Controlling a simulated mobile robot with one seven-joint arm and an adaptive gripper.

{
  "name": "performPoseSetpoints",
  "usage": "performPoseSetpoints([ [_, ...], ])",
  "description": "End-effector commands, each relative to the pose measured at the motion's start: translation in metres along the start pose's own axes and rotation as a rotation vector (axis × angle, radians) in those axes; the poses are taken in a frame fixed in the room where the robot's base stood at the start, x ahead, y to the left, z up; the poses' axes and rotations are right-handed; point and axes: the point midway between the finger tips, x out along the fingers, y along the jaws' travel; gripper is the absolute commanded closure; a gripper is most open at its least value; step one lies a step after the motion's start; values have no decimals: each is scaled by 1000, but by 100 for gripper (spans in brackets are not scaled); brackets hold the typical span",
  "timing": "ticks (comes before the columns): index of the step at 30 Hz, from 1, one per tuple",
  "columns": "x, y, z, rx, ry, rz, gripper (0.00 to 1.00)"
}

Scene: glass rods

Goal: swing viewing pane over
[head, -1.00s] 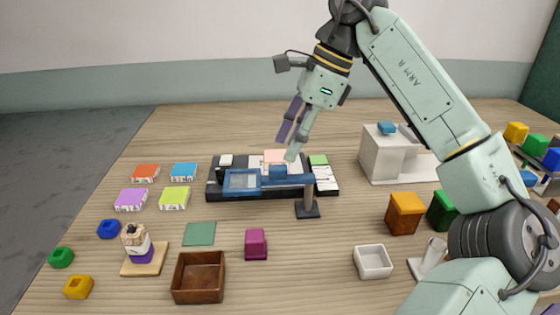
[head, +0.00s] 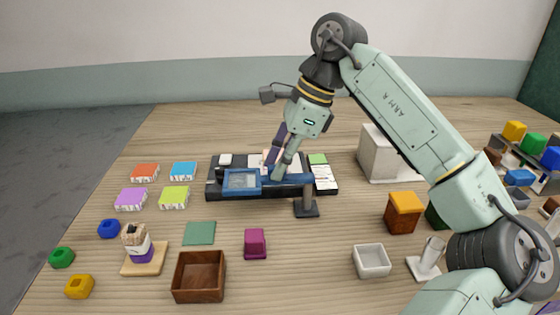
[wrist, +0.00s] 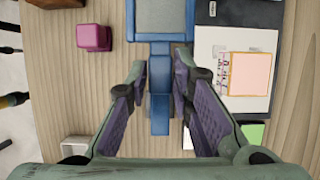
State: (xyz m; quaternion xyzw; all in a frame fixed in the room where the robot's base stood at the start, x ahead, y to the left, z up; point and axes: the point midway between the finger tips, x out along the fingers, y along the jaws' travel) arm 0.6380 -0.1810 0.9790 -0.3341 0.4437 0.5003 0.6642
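The viewing pane (head: 242,180) is a blue-framed grey window on a blue arm that reaches right to a dark post (head: 306,201). It lies over the left part of a black board (head: 214,193). In the wrist view the pane (wrist: 161,14) is at the top, and its blue arm with a raised blue block (wrist: 160,75) runs down between my fingers. My gripper (head: 274,172) is low over the blue arm, and its fingers hide the block in the head view. In the wrist view my gripper (wrist: 160,72) is open, one finger on each side of the block, with narrow gaps.
A pink card (wrist: 250,74) and a green card (head: 318,159) lie on the board. In front are a green mat (head: 200,233), a magenta block (head: 255,243), a brown box (head: 199,290) and a white dish (head: 372,260). A white block (head: 378,155) stands to the right.

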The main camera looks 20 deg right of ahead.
Motion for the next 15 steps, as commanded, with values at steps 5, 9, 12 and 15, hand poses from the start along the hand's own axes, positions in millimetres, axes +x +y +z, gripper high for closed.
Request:
performPoseSetpoints([
  [5, 0, 0, 0, 0, 0, 0, 93],
  [9, 0, 0, 0, 0, 0, 0, 100],
  [12, 0, 0, 0, 0, 0, 0, 100],
  [15, 0, 0, 0, 0, 0, 0, 100],
])
